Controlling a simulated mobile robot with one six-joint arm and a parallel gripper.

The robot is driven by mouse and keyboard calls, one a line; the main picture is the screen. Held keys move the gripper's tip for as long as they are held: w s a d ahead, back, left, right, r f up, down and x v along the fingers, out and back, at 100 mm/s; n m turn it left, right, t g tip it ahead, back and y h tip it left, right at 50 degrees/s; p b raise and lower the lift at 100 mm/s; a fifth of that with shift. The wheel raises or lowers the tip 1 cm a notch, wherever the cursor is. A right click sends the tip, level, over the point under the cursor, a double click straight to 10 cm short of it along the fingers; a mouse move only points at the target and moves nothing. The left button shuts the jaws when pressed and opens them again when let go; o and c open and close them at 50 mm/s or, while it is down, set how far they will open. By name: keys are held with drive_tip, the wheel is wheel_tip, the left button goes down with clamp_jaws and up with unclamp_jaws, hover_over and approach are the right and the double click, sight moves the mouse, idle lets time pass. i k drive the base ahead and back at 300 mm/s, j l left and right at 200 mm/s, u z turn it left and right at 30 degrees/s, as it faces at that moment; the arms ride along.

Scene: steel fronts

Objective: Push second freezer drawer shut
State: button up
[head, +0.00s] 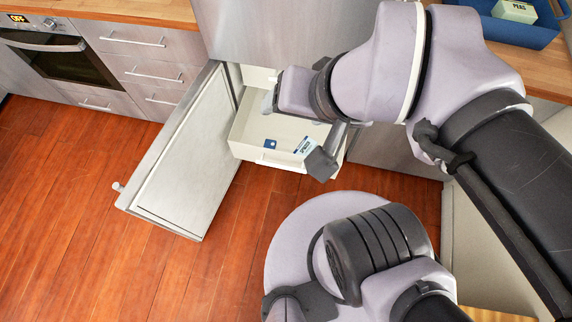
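A white freezer drawer (266,158) is pulled out from the steel-fronted freezer, in the middle of the head view. A small blue item (270,144) and a white and blue packet (305,146) lie in it. The freezer door (190,150) stands swung open to the left of the drawer. My gripper (295,133) is over the drawer's right part, with its fingers spread wide and nothing seen between them. One dark fingertip overlaps the drawer's front right corner; I cannot tell whether it touches. My arm hides the drawer's right side and much of the freezer's inside.
Wood-topped cabinets with drawers (140,45) and an oven (55,50) line the back left. A blue tray (530,30) with a green and white box (514,10) sits on the right counter. The wooden floor (70,200) is clear at left.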

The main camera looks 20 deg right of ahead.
sight(250, 128)
drive_tip(key=i+j, duration=0.1)
drive_tip(key=j, duration=0.6)
drive_tip(key=i+j, duration=0.1)
drive_tip(key=j, duration=0.6)
drive_tip(key=k+u, duration=0.05)
